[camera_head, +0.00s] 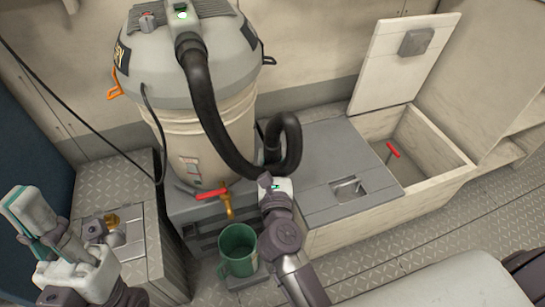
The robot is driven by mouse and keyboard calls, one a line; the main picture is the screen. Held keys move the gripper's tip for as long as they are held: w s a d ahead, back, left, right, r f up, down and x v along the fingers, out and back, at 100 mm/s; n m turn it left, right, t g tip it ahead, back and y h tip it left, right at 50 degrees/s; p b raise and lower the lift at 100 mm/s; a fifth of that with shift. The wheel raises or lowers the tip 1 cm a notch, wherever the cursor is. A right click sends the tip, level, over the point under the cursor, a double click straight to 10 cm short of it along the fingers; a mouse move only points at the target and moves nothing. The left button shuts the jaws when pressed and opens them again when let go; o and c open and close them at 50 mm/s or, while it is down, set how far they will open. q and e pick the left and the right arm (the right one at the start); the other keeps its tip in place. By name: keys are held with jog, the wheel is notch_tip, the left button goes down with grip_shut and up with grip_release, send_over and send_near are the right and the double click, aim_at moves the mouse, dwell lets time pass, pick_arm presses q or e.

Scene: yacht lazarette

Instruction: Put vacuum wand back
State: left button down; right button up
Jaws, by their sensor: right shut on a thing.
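The vacuum (195,75) is a large grey and cream drum standing on a grey bench. Its black hose (205,100) leaves the top, runs down the front and loops up at the right. My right gripper (272,182) is shut at the lower end of this hose, in front of the bench, apparently on the vacuum wand. The wand itself is mostly hidden by the gripper, and its tip cannot be made out. My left gripper (65,225) is at the lower left, open and empty, above a metal-plated box and away from the vacuum.
A brass tap with a red handle (210,193) is left of my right gripper, above a green mug (238,250). An open locker (425,185) with a raised lid (405,60) holds a red-handled item (393,150). A black cable hangs at left.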

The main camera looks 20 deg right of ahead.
jog(key=o, duration=1.2)
notch_tip(320, 180, up, 24)
jog(key=p, duration=2.1)
jog(key=shift+r+p, duration=0.25)
jog(key=shift+p, duration=0.15)
